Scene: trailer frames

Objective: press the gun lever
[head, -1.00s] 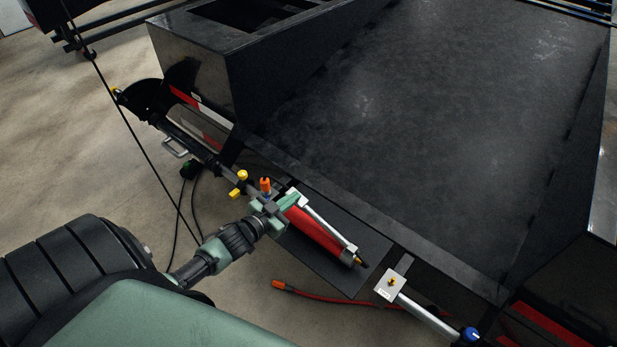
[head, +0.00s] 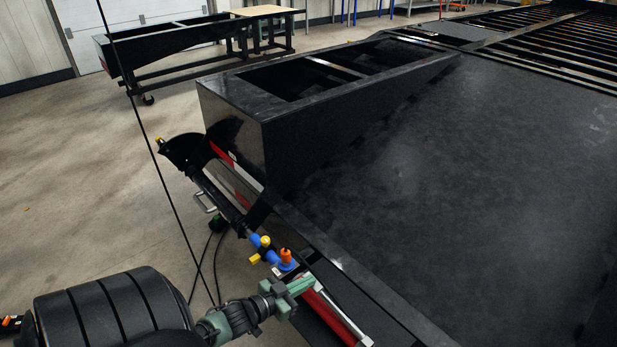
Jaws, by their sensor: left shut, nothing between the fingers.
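The red grease gun (head: 327,317) lies along the side of the black trailer in the head view, low in the picture. My left gripper (head: 302,287), green and dark grey, is shut and empty. Its fingers are at the upper end of the gun, close to the lever's upper end; whether they touch it I cannot tell. My right gripper is not in view.
Blue fittings (head: 261,251) with an orange cap (head: 286,255) and yellow knobs sit just above the gripper. The trailer's black deck (head: 440,190) fills the right. A second black frame (head: 165,45) stands at the back left.

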